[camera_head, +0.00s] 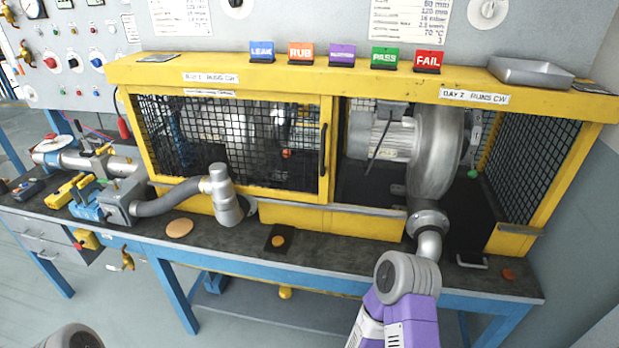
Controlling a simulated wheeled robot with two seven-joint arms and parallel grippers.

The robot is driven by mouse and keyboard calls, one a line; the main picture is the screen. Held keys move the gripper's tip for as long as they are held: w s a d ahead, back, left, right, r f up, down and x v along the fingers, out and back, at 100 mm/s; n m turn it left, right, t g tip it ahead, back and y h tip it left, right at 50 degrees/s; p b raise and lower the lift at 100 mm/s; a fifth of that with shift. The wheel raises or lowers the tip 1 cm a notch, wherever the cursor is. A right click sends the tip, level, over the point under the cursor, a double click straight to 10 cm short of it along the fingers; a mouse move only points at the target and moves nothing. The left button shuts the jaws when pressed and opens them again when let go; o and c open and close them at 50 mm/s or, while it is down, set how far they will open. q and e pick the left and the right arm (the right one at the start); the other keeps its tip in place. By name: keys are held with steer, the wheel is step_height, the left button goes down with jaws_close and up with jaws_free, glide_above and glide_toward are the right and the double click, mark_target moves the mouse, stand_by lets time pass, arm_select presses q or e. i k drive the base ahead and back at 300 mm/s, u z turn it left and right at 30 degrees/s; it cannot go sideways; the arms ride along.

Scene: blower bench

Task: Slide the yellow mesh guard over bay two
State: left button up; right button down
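The yellow-framed mesh guard (240,145) stands across the left bay, labelled bay one. Its black upright handle (322,150) is near its right edge. Bay two, on the right, has an open front. A grey blower (432,150) with its motor (380,135) shows inside it. A metal outlet elbow (430,235) comes forward from that blower past the lower yellow rail. Neither gripper shows. A purple and grey part of my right arm is at the bottom right of centre, and a grey part of my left arm at the bottom left.
A bent pipe (175,198) and a clamp assembly (100,195) occupy the bench's left. Coloured signs (343,54) and a metal tray (530,72) sit on the top beam. Low discs (179,228) lie on the dark bench front (330,260), which is otherwise mostly clear.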

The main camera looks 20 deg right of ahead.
mark_target(125, 90)
steer(key=k, duration=0.9)
steer(key=u, duration=0.75)
steer(key=i, duration=1.05)
steer(key=z, duration=0.4)
steer(key=i, duration=0.85)
steer(key=z, duration=0.6)
